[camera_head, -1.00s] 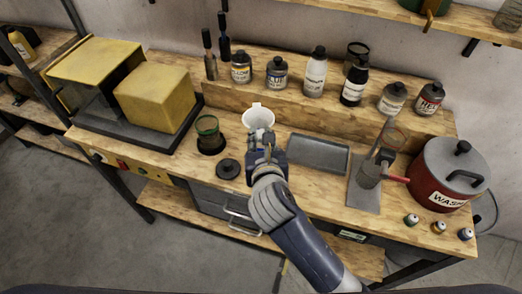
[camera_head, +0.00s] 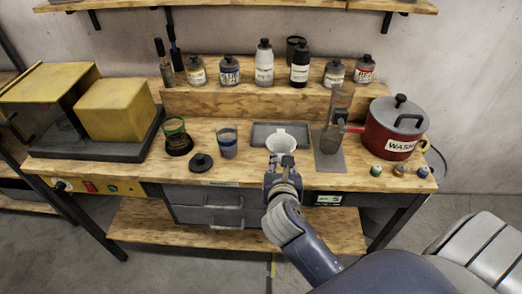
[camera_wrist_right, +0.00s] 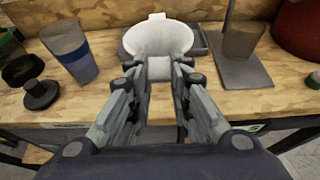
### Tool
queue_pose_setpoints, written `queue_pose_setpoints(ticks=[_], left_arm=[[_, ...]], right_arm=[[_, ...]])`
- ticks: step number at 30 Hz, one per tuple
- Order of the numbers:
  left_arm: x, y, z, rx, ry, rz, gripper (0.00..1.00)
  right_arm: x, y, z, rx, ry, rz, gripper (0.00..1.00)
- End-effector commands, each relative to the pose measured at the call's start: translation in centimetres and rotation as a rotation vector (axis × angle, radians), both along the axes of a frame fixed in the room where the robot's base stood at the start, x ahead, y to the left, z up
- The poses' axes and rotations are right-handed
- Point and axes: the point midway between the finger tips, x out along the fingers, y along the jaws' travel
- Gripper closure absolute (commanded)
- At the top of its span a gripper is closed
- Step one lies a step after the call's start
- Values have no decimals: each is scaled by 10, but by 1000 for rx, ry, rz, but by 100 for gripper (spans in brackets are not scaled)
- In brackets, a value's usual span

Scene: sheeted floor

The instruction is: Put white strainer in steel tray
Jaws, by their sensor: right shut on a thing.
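The white strainer (camera_head: 281,143) is a small bowl with a tab on its rim. My right gripper (camera_head: 284,160) is shut on its near side and holds it upright. The right wrist view shows the strainer (camera_wrist_right: 158,40) between the fingertips (camera_wrist_right: 160,68). The steel tray (camera_head: 262,129) is a shallow grey rectangle on the bench. The strainer overlaps the tray's near right part in the head view; its height above it is hard to tell. In the wrist view the strainer hides most of the tray (camera_wrist_right: 204,48). My left gripper is not in view.
A blue-banded cup (camera_head: 228,142), a black lid (camera_head: 201,162) and a green-rimmed cup (camera_head: 176,138) stand left of the tray. A measuring cylinder (camera_head: 333,128) on a grey plate and a red pot (camera_head: 390,135) stand right. Several bottles line the raised shelf behind.

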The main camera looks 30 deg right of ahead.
Motion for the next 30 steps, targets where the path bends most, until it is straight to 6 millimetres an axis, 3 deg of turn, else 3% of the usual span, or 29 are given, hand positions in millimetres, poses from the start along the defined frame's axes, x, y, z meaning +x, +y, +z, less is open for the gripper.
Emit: queue_pose_setpoints(ticks=[4,10,14,21,27,30], left_arm=[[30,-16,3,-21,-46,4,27],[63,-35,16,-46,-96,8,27],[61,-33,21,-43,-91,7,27],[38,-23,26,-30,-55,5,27],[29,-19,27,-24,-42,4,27],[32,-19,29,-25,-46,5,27]], right_arm=[[7,-18,-2,-2,-1,-24,100],[51,-43,-4,0,-2,-25,100],[79,-59,-7,1,0,-25,100],[121,-83,-13,3,0,-24,100],[134,-90,-17,3,1,-21,100],[134,-90,-28,5,4,-23,100]])
